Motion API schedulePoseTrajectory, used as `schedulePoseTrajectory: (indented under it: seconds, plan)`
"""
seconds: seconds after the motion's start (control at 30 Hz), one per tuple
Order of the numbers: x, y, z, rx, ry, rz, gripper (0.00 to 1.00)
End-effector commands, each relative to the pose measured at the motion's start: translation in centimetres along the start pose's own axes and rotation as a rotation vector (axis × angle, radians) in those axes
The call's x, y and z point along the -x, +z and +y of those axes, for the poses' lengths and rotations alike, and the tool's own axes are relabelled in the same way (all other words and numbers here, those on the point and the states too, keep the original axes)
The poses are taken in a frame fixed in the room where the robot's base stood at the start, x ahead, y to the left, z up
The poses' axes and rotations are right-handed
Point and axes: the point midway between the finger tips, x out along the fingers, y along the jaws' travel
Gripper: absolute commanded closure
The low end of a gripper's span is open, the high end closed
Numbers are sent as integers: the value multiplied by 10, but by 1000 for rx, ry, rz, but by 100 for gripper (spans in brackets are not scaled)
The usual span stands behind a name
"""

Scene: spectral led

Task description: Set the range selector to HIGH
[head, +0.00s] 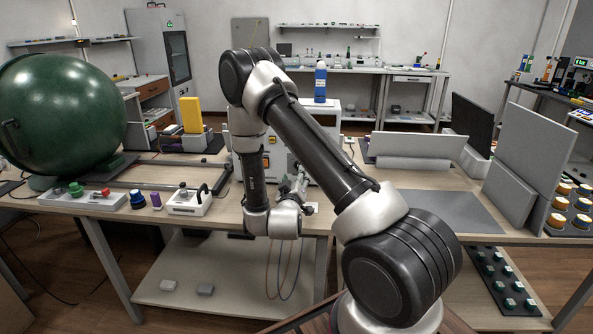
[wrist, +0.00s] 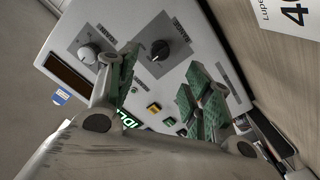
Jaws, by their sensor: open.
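In the wrist view a white instrument panel carries a black knob (wrist: 160,50) on a grey square plate, with small lettering at its edges that I cannot read for certain. A pale knob (wrist: 88,53) sits on another plate to its left. I cannot tell any contact. In the head view my arm hides much of the instrument (head: 274,156).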

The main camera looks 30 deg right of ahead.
Motion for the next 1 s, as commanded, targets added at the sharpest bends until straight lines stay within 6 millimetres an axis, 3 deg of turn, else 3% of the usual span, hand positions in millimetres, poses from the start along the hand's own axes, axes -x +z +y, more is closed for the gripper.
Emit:
schedulePoseTrajectory:
  seconds: [0.5,0.83,1.0]
  plan:
    - [-71,0,1,0,4,3,50]
    - [-76,0,1,2,2,3,50]
    - [-76,0,1,1,2,3,79]
